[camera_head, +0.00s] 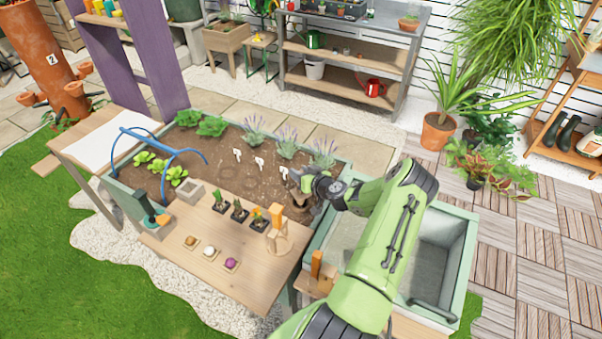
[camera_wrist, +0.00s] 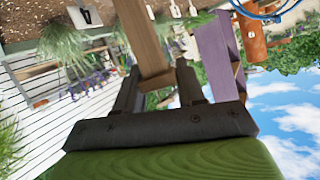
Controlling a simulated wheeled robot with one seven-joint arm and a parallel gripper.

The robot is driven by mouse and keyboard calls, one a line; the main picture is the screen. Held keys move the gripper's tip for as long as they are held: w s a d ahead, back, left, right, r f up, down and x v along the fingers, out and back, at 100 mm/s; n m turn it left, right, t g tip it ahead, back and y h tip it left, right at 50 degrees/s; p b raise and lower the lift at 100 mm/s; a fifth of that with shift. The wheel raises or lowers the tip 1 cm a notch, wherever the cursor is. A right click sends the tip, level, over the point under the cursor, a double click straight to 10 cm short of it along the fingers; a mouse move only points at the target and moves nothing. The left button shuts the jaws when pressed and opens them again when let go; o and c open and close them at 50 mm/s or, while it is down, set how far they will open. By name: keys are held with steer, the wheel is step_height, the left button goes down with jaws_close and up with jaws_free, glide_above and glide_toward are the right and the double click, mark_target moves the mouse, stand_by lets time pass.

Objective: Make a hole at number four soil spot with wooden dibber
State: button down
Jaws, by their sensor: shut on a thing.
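My gripper (camera_head: 303,185) is over the right end of the raised soil bed (camera_head: 215,150). In the wrist view my gripper (camera_wrist: 155,85) is shut on a brown wooden tool, taken as the dibber (camera_wrist: 140,40). Its far end runs out of that picture, so I cannot tell whether its tip touches soil. Several white markers stand in the bed, one of them the marker (camera_head: 259,162); their numbers are too small to read in the head view. A closer white marker (camera_wrist: 86,15) shows in the wrist view. My gripper and arm hide the soil around the bed's right end.
A wooden table (camera_head: 210,270) with small potted plants (camera_head: 240,212) stands in front of the bed. A grey-green basin (camera_head: 440,250) lies right, partly behind my arm. Lavender (camera_head: 287,143) lines the bed's back, and a blue hoop (camera_head: 150,135) stands at its left.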

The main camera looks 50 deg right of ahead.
steer(key=shift+f+b, duration=2.8)
steer(key=shift+r, duration=0.1)
steer(key=shift+r+p, duration=2.6)
steer(key=shift+r, duration=2.5)
